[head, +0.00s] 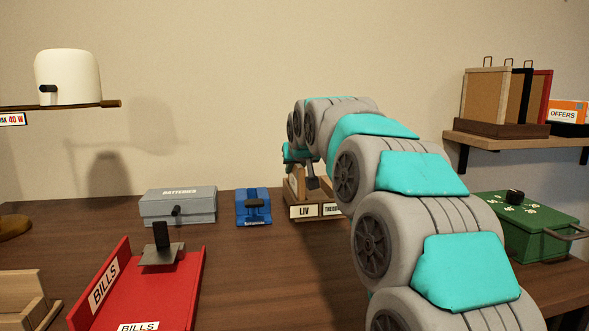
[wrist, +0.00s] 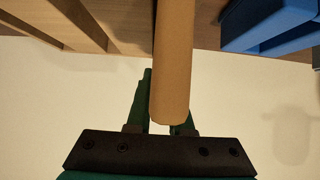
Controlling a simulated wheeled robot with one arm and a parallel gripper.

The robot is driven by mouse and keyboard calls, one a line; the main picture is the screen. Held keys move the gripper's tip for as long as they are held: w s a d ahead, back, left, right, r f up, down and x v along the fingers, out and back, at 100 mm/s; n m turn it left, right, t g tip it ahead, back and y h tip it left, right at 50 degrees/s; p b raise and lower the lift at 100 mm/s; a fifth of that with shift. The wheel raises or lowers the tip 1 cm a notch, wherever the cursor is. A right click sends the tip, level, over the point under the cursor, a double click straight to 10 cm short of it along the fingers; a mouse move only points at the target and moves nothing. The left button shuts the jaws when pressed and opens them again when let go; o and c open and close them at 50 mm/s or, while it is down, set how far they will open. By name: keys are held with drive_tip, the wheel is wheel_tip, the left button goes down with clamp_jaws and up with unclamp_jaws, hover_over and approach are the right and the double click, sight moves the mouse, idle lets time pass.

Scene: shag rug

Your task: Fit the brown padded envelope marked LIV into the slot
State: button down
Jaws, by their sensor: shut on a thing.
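The brown padded envelope (wrist: 172,65) shows edge-on in the wrist view, running from the top edge down between the fingers of my gripper (wrist: 160,118). The gripper is shut on it. Its LIV mark is not visible. In the head view my gripper (head: 311,178) is over the wooden slotted holder (head: 303,211), whose front carries a LIV label and a second label partly hidden by my arm. The holder's wooden dividers (wrist: 82,25) show left of the envelope in the wrist view. I cannot tell whether the envelope's far end is inside a slot.
A blue object (head: 253,206) and a grey batteries box (head: 178,205) stand left of the holder. A red BILLS tray (head: 140,290) lies nearer. A green box (head: 525,226) is at right, below a wall shelf (head: 510,146). Bare table lies between tray and arm.

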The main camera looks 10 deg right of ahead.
drive_tip(key=shift+f, duration=0.1)
drive_tip(key=c, duration=0.8)
unclamp_jaws()
drive_tip(key=shift+r, duration=0.2)
drive_tip(key=v, duration=1.2)
